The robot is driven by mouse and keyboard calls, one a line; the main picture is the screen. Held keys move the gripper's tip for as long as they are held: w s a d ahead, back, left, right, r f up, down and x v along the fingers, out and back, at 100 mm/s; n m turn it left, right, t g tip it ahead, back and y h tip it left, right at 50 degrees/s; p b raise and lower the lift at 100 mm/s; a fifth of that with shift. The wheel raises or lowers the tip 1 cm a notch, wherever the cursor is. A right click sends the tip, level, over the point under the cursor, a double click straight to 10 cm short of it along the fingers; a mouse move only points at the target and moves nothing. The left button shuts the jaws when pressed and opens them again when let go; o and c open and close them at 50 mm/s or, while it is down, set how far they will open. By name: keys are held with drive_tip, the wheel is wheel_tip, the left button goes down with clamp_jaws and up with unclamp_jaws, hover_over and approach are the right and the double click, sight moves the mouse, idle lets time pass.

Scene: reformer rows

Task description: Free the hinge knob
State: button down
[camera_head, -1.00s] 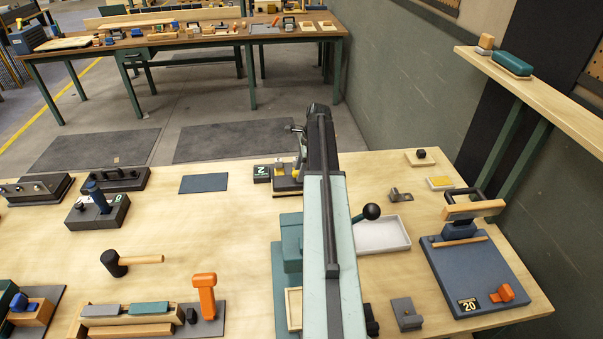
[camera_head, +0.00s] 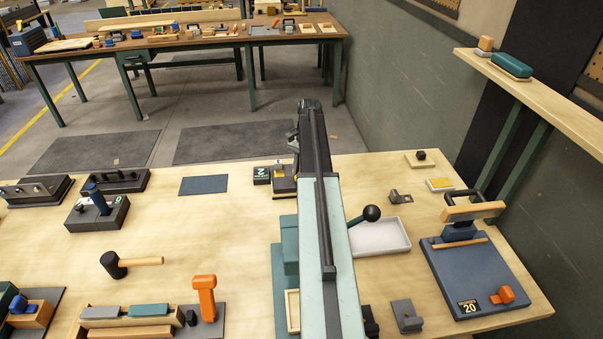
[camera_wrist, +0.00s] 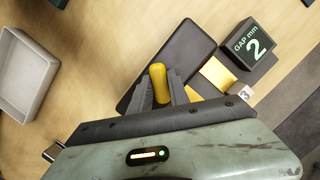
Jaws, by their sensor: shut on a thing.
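A yellow rounded knob (camera_wrist: 158,76), which I take for the hinge knob, stands between the fingers of my gripper (camera_wrist: 160,88) in the wrist view. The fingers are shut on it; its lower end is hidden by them. Beneath is a dark plate (camera_wrist: 178,48) with a flat yellow piece (camera_wrist: 217,73) beside it. A black block marked "GAP mm 2" (camera_wrist: 252,44) sits at the plate's right. In the head view the dark base (camera_head: 283,187) shows left of my arm, and the arm hides much of the fixture.
A pale tray (camera_wrist: 25,70), also in the head view (camera_head: 380,236), lies beside the fixture. A ball-ended lever (camera_head: 371,213) stands near it. A mallet (camera_head: 115,264) and a blue mat (camera_head: 204,185) lie to the left, with bare tabletop between.

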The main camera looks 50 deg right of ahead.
drive_tip(key=c, duration=0.9)
unclamp_jaws()
drive_tip(key=shift+r, duration=0.1)
wheel_tip(320, 180, up, 7)
drive_tip(key=p, duration=0.7)
